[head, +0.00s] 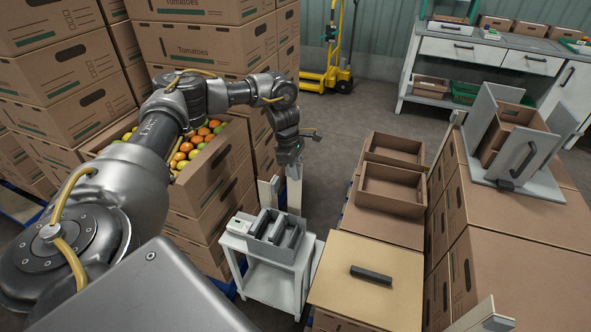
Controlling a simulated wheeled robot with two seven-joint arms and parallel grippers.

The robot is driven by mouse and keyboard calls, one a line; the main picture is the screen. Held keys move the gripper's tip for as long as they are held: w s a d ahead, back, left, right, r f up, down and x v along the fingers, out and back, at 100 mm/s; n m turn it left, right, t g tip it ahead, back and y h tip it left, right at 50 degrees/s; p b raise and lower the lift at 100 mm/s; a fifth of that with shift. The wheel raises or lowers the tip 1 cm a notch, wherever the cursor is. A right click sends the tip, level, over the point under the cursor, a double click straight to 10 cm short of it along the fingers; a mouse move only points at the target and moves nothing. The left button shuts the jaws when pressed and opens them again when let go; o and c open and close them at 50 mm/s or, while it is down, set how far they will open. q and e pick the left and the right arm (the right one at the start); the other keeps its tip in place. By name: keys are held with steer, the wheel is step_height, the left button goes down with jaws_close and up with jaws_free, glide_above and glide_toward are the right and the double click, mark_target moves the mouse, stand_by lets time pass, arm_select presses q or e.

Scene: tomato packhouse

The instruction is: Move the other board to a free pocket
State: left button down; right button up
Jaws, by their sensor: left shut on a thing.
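My left gripper (291,166) reaches down above and behind a small white table. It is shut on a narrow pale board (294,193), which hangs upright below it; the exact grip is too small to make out. A similar pale upright board (267,194) shows just to its left, by the carton stack. A grey rack with slot-like pockets (274,238) stands on the white table (284,275), in front of the held board. Dark gaps show in the rack, but I cannot tell which pockets are empty. My right gripper is not in view.
Tomato cartons (215,165) stand close behind my left arm. A tan panel with a dark bar handle (365,285) lies right of the table, with open empty cartons (391,188) behind. A grey fixture (540,180) sits on cartons at right.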

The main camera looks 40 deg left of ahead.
arm_select(q)
steer(key=shift+a+f+b, duration=0.15)
steer(key=shift+f+b, duration=0.25)
steer(key=shift+f, duration=0.4)
steer(key=shift+a+f+b, duration=0.1)
steer(key=shift+f+b, duration=0.3)
steer(key=shift+f, duration=0.4)
steer(key=shift+d+f, duration=0.1)
steer(key=shift+d, duration=0.05)
steer(key=shift+w+d, duration=0.1)
steer(key=shift+d, duration=0.15)
steer(key=shift+d+f, duration=0.15)
steer(key=shift+a+f, duration=0.2)
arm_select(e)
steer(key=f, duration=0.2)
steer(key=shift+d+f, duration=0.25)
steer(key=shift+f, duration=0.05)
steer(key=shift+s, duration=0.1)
